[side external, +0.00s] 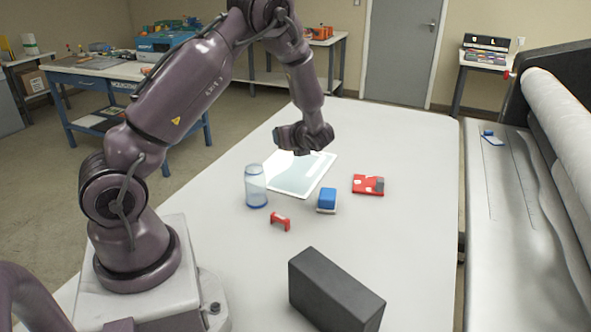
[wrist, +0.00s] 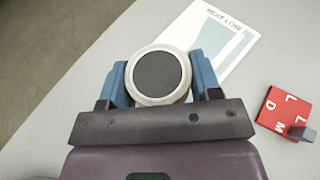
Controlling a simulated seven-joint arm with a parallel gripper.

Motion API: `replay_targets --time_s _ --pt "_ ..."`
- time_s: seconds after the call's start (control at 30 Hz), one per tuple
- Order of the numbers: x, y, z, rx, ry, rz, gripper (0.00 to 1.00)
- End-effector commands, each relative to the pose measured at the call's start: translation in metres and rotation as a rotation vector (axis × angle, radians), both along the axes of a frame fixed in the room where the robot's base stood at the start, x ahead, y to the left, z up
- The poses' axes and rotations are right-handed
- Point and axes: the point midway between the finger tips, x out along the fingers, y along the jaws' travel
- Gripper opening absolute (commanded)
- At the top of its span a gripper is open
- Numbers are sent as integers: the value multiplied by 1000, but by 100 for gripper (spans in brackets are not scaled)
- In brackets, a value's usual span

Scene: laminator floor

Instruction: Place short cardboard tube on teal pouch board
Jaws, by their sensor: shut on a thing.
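My gripper (side external: 292,139) is above the table, over the far edge of the pale teal pouch board (side external: 304,176). In the wrist view my gripper (wrist: 160,78) has its two blue fingers on either side of a round thing, the short cardboard tube (wrist: 158,78), seen end-on with a light rim and a dark middle. The fingers are shut on it. The tube cannot be made out in the side view. The board lies flat; its printed part (wrist: 225,38) shows beyond the tube in the wrist view.
A clear jar with a blue base (side external: 256,188) stands at the board's left. A blue and white block (side external: 327,200), a red box (side external: 368,185) and a red piece (side external: 281,221) lie nearby. A black block (side external: 333,293) stands in front. The table's right side is clear.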

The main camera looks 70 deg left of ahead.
Motion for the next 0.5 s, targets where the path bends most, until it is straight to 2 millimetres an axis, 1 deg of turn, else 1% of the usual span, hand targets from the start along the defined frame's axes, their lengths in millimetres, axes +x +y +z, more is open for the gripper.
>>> replay_targets --time_s 0.03,0.1,0.2,0.3,0.5 --pt "-15 19 3 -3 1 -18 36" --pt "-27 34 3 -4 2 -65 36" --pt "-40 47 1 -4 3 -131 36" --pt "-46 49 -4 -5 2 -200 36" --pt "-41 38 -17 -4 1 -323 36"
